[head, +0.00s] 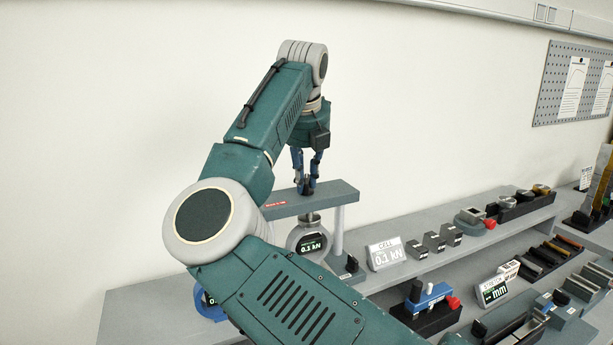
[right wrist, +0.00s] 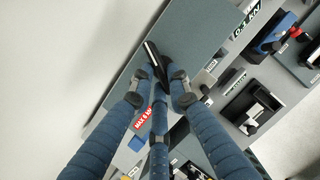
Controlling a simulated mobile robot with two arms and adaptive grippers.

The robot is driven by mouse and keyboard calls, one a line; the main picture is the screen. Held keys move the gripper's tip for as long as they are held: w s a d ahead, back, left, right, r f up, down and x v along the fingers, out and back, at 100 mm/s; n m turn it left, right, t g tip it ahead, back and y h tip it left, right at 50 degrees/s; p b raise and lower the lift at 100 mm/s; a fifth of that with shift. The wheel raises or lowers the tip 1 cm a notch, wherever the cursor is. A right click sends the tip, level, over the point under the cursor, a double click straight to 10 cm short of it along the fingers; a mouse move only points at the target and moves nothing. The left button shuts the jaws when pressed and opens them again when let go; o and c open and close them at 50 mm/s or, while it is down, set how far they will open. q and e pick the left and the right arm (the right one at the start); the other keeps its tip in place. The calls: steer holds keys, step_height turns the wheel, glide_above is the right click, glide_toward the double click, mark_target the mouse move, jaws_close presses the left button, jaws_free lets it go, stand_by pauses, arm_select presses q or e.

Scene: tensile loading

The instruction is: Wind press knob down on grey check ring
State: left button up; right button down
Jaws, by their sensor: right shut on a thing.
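The press (head: 338,194) stands on the bench, with a grey top beam on pale posts and a red label. Its dark knob (head: 308,184) sits on top of the beam; in the right wrist view it is a black bar (right wrist: 154,58). My right gripper (head: 306,182) points down from above and is shut on the knob. The grey check ring (head: 294,240) is under the beam, below the screw, and its dial reads 0.1 kN. My arm hides part of the ring and the press base. My left gripper is not in view.
A blue ring (head: 205,305) shows partly behind my arm at left. Several grey blocks (head: 434,241) and a blue-and-red fixture (head: 428,298) lie to the right. The bench's left end is bare.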

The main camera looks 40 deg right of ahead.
steer(key=m, duration=0.1)
steer(key=p, duration=0.1)
steer(key=m, duration=0.1)
steer(key=shift+w+a+r+m+g+h+p, duration=0.1)
steer(key=shift+w+r+m+g+h+p, duration=0.1)
steer(key=shift+w+m+g+h+p, duration=0.15)
steer(key=shift+w+f+m+g+h+p, duration=0.15)
steer(key=shift+m+g+h+p, duration=0.3)
steer(key=shift+m+p, duration=0.85)
steer(key=shift+m, duration=0.35)
steer(key=c, duration=1.7)
jaws_free()
steer(key=shift+o, duration=0.2)
steer(key=v, duration=1.2)
steer(key=shift+w, duration=0.1)
